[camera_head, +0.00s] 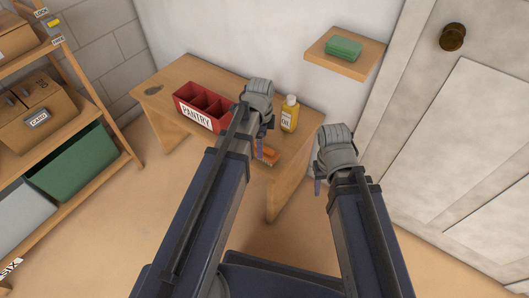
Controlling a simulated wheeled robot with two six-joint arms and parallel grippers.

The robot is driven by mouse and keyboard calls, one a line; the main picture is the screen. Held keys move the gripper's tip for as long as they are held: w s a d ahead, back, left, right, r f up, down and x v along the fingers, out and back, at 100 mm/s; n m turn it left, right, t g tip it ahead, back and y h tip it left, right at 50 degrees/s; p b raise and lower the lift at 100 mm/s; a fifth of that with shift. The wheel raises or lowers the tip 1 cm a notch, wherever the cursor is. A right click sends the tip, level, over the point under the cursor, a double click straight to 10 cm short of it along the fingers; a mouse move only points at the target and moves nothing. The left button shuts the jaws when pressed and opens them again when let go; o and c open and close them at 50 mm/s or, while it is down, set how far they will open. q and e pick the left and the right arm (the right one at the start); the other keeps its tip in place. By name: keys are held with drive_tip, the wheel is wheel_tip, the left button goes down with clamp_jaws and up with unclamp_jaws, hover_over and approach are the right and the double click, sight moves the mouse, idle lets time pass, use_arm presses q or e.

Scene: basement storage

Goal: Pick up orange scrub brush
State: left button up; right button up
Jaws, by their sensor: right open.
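The orange scrub brush (269,154) lies on the right part of the wooden table, near its front edge. My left arm partly covers it. My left gripper (258,112) is over the table between the red bin and the oil bottle, beyond the brush in the picture. Its fingers are mostly hidden, so I cannot tell how they stand. My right gripper (319,182) is open and empty, to the right of the table and apart from the brush. One of its dark fingers points down.
A red divided bin labelled PANTRY (194,114) and a yellow oil bottle (289,116) stand on the table (160,91). A wall shelf (330,61) holds a green block (344,46). A storage rack (112,131) with boxes is left; a door (470,140) is right.

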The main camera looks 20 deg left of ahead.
sight(265, 147)
use_arm(q)
drive_tip(key=m, duration=0.2)
drive_tip(key=w+m, duration=0.1)
drive_tip(key=m, duration=0.1)
drive_tip(key=w+m, duration=0.1)
drive_tip(key=shift+m, duration=0.4)
drive_tip(key=shift+f, duration=0.15)
drive_tip(key=f+b, duration=0.7)
drive_tip(key=b, duration=0.1)
drive_tip(key=shift+d+f, duration=0.3)
drive_tip(key=shift+f, duration=0.05)
drive_tip(key=shift+r, duration=0.1)
drive_tip(key=c, duration=1.5)
